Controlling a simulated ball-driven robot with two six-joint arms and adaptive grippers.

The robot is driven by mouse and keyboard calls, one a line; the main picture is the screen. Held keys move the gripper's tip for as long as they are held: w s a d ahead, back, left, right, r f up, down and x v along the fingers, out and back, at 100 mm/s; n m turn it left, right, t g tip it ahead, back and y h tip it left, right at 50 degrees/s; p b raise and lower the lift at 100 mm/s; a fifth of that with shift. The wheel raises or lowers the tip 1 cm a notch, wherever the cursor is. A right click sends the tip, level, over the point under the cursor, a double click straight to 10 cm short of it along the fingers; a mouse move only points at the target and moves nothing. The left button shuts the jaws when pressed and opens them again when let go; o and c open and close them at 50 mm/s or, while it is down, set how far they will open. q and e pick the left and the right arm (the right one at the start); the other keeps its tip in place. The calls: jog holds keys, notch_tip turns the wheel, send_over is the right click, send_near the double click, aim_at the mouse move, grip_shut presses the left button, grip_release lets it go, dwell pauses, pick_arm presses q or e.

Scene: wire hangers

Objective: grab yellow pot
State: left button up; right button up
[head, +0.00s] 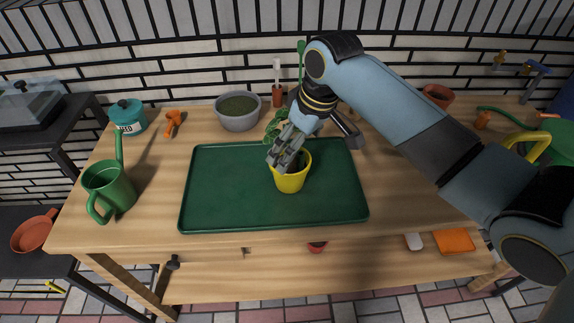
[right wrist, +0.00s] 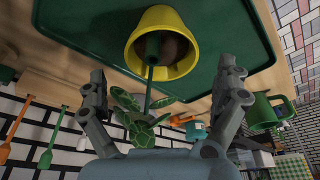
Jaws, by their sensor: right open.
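The yellow pot (head: 291,182) stands upright on the green tray (head: 215,212), right of the tray's middle. A green leafy plant (right wrist: 140,118) on a thin stem comes out of it. In the right wrist view the pot (right wrist: 183,32) is ahead of the fingers, its open mouth towards the camera. My right gripper (head: 285,158) is over the pot's left rim in the head view and hides part of the pot and plant. In the right wrist view its two fingers (right wrist: 163,85) are spread apart, with the plant between them and the pot beyond. My left gripper is not in view.
A green watering can (head: 110,188) stands left of the tray. A teal tin (head: 128,116), an orange nozzle (head: 173,122) and a grey bowl (head: 238,112) are along the back. A terracotta pot (head: 438,95) is behind my right arm. The tray's left half is clear.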

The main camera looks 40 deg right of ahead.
aim_at(290, 168)
jog(key=shift+w+f, duration=0.1)
jog(key=shift+f, duration=0.4)
jog(key=shift+w+a+f, duration=0.1)
jog(key=shift+w+f, duration=0.05)
jog(key=shift+f, duration=0.1)
jog(key=x, duration=0.5)
jog(key=shift+w+a, duration=0.1)
jog(key=shift+w, duration=0.2)
jog(key=shift+c, duration=0.7)
jog(key=c, duration=0.5)
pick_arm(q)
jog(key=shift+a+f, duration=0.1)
pick_arm(e)
jog(key=shift+r, duration=0.1)
jog(key=c, duration=0.8)
